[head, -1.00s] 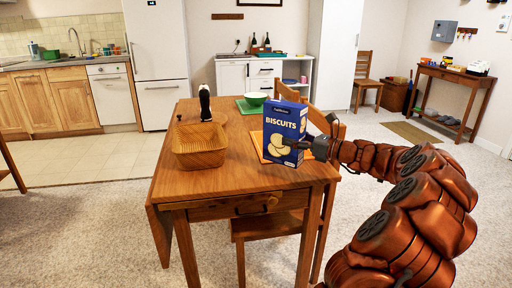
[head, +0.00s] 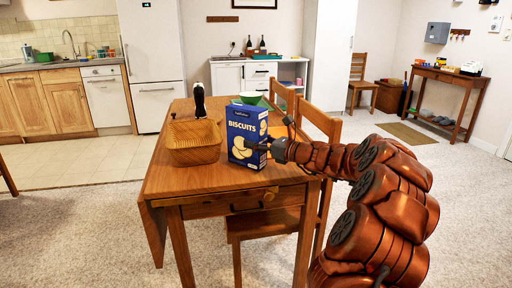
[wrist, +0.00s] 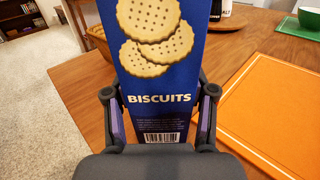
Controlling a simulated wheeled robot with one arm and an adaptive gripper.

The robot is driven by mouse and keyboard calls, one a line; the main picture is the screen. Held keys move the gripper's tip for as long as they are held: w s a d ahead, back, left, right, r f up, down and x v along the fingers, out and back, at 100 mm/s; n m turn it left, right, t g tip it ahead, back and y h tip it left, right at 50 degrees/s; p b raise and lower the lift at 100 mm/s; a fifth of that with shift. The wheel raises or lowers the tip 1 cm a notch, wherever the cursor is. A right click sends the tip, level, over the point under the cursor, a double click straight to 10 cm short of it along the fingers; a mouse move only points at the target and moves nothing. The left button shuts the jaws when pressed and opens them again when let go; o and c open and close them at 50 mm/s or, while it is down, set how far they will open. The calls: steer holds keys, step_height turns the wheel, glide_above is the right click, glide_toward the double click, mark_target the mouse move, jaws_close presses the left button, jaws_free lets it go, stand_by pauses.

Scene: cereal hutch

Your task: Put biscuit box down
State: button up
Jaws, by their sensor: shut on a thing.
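The blue biscuit box (head: 245,137) is upright at the front right of the wooden table (head: 170,187), right of the wicker basket. My gripper (head: 272,149) comes in from the right and is shut on the box. In the wrist view the biscuit box (wrist: 158,62) fills the middle, with the fingers of my gripper (wrist: 158,115) on both sides of it. Its lower end is close to the tabletop; I cannot tell whether it touches.
A wicker basket (head: 194,146) stands left of the box. An orange mat (wrist: 275,115) lies right of it in the wrist view. A dark and white bottle-like object (head: 199,98) and a green bowl (head: 250,97) are farther back. Chairs (head: 319,125) stand along the right side.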

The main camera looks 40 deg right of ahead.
steer(key=shift+f, duration=0.15)
steer(key=o, duration=1.5)
steer(key=shift+f, duration=0.1)
steer(key=shift+o, duration=0.2)
